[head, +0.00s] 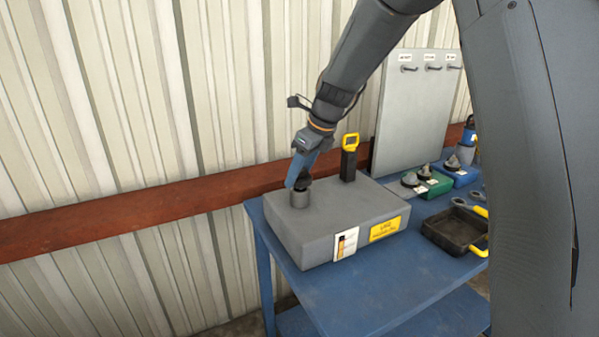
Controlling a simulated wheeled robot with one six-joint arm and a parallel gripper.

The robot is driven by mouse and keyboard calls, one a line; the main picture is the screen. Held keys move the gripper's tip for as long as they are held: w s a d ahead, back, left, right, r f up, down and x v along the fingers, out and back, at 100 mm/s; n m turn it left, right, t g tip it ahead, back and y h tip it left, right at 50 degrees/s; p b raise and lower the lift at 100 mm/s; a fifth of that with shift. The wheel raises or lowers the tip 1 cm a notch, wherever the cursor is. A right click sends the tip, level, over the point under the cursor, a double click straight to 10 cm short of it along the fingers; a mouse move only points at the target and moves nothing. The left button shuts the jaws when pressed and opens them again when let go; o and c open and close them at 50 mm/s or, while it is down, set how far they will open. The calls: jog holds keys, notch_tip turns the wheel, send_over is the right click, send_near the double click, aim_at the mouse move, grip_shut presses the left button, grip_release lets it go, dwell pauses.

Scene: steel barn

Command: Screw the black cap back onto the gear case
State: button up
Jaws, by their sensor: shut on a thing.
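The gear case (335,222) is a grey box on a blue table, with a yellow label and a white tag on its front. A short grey filler neck (299,200) stands on its top at the left. My gripper (299,183) points down at the neck from above and is shut on the black cap (304,182). Only a small dark part of the cap shows, at or just over the neck's top. I cannot tell whether the cap is seated or threaded. The gripper's fingers hide most of it.
A black tray (455,230), a green container (434,185) and a blue container (462,174) are on the right of the table (375,299). A grey panel with hooks (413,105) stands behind.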

jog(key=shift+f, duration=0.7)
jog(key=shift+r+m+p, duration=0.1)
jog(key=shift+m+p, duration=0.3)
jog(key=shift+p, duration=0.3)
jog(key=shift+m+t+h+p, duration=0.4)
jog(key=shift+m+p, duration=0.7)
jog(key=shift+p, duration=1.05)
jog(key=shift+m+t+h+p, duration=0.35)
jog(key=shift+m+p, duration=0.75)
jog(key=shift+p, duration=1)
jog(key=o, duration=1.1)
jog(key=c, duration=0.8)
jog(key=shift+o, duration=0.2)
jog(key=shift+r, duration=2.9)
jog(key=shift+c, duration=0.2)
